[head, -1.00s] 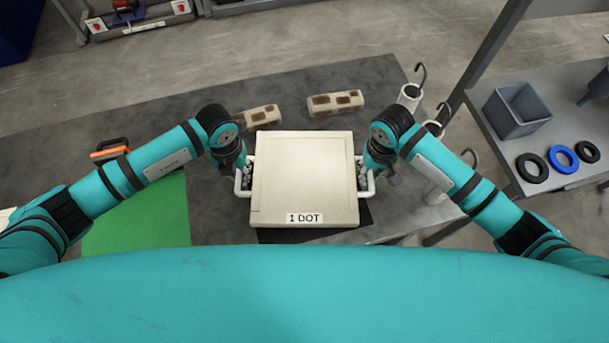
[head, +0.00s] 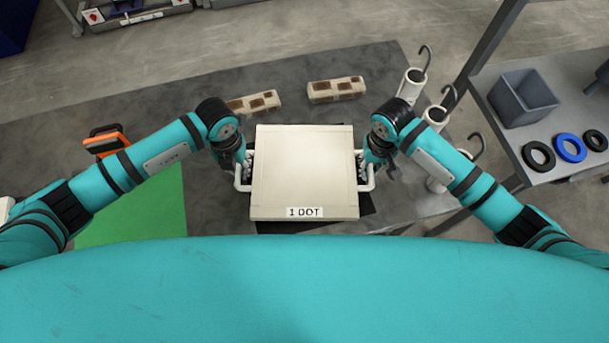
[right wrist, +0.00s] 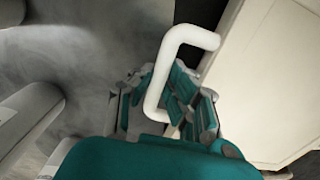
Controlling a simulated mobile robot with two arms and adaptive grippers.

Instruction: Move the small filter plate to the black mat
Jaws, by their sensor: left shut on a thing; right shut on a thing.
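The small filter plate (head: 304,170) is a square cream plate labelled "1 DOT" with a white handle on each side. My left gripper (head: 244,172) is shut on its left handle. My right gripper (head: 364,170) is shut on its right handle. The right wrist view shows that white handle (right wrist: 158,90) between the fingers of my right gripper (right wrist: 165,105). The black mat (head: 366,214) shows only as dark edges below and right of the plate, which covers most of it from above. I cannot tell whether the plate touches the mat.
Two brown-marked blocks (head: 336,89) (head: 254,102) lie beyond the plate. A green mat (head: 140,215) and an orange-and-black tool (head: 106,143) are at left. White cylinders with hooks (head: 412,86) stand at right. A side shelf holds a grey bin (head: 522,100) and several rings (head: 570,147).

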